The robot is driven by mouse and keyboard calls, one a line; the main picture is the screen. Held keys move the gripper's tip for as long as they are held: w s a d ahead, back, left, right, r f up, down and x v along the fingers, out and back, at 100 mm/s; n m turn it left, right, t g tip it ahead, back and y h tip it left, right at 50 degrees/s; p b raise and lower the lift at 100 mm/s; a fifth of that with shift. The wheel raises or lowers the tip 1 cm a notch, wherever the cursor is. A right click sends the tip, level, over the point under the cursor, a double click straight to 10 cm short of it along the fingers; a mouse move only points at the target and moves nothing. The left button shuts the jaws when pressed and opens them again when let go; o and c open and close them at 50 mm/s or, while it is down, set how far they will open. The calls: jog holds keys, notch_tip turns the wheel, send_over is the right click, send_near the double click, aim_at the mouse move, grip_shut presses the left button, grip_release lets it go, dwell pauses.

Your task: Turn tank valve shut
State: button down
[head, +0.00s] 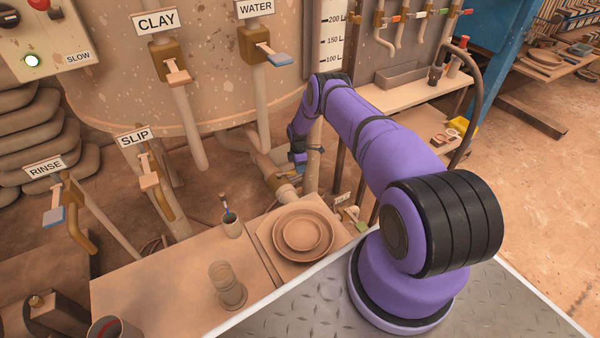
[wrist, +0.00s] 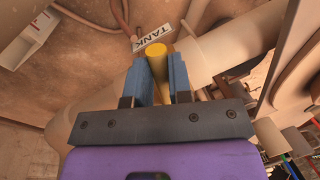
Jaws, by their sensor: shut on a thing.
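In the wrist view, the blue jaws of my gripper (wrist: 160,75) are shut on a yellow valve handle (wrist: 156,52), its rounded end showing between them. A white sign reading TANK (wrist: 152,38) is just beyond it, with a thick pale pipe (wrist: 222,52) running behind the jaws. In the head view, my gripper (head: 299,157) is low beside the tank's outlet pipe (head: 284,189). The yellow handle cannot be made out there, and the valve body is mostly hidden by my arm and gripper.
A bench (head: 165,280) with a cup (head: 231,224), a jar (head: 228,285) and stacked plates (head: 303,233) stands in front. Pipes crowd the gripper.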

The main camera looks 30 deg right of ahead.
jog(key=shift+w+d+n+h, duration=0.15)
jog(key=shift+w+n, duration=0.5)
jog(key=shift+n, duration=0.2)
jog(key=shift+w+d+n+h, duration=0.1)
jog(key=shift+w+n+h, duration=0.05)
jog(key=shift+w+n, duration=0.6)
jog(key=c, duration=1)
grip_release()
jog(key=shift+c, duration=0.2)
jog(key=shift+s, duration=0.1)
